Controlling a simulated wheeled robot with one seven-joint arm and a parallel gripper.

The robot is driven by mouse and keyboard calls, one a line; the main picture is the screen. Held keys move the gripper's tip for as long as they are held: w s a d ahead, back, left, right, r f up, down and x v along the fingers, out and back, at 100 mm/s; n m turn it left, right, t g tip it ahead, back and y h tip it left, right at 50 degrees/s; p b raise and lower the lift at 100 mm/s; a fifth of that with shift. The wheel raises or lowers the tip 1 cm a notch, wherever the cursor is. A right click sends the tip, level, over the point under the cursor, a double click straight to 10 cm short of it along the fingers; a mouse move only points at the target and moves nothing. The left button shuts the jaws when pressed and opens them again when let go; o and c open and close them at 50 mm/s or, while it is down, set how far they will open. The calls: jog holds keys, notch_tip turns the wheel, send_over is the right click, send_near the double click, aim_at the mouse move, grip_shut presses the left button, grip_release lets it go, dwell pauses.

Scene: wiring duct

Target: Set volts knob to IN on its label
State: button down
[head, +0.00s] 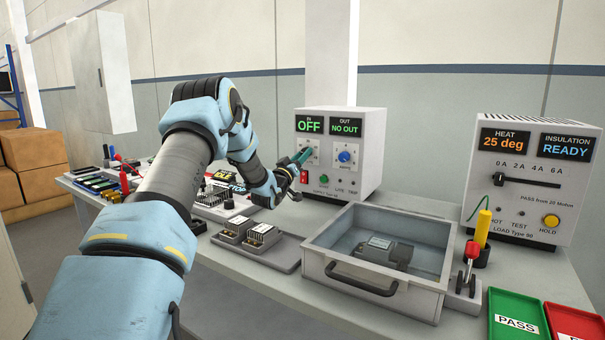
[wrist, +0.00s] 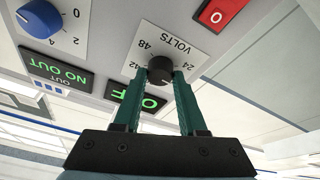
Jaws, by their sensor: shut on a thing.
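The black volts knob (wrist: 160,65) sits on a white label plate marked VOLTS with 24, 48 and another number partly covered at its left. My gripper (wrist: 160,76) has its two teal fingers closed on either side of the knob. In the head view my gripper (head: 302,157) reaches the left dial of the white power supply (head: 345,181) and hides the knob. The IN display (head: 310,124) reads OFF. I cannot make out the knob's pointer mark.
A blue knob (head: 344,156) sits right of the volts dial, under a NO OUT display (head: 345,128). A red rocker switch (wrist: 219,12) is close by. A grey metal tray (head: 372,290) and a load tester (head: 527,185) stand to the right.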

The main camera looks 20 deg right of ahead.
jog(key=m+g+h+b, duration=0.1)
jog(key=m+g+b, duration=0.1)
jog(key=m+b, duration=0.2)
jog(key=m+g+h+b, duration=0.1)
jog(key=m+g+b, duration=0.2)
jog(key=m, duration=0.7)
jog(key=m+g+b, duration=0.2)
jog(key=m+b, duration=0.5)
jog(key=shift+w+a+r+g+h, duration=0.2)
jog(key=shift+g+h, duration=0.1)
jog(key=shift+h, duration=0.1)
jog(key=shift+m, duration=0.4)
jog(key=shift+c, duration=2.3)
grip_release()
jog(key=shift+a, duration=0.1)
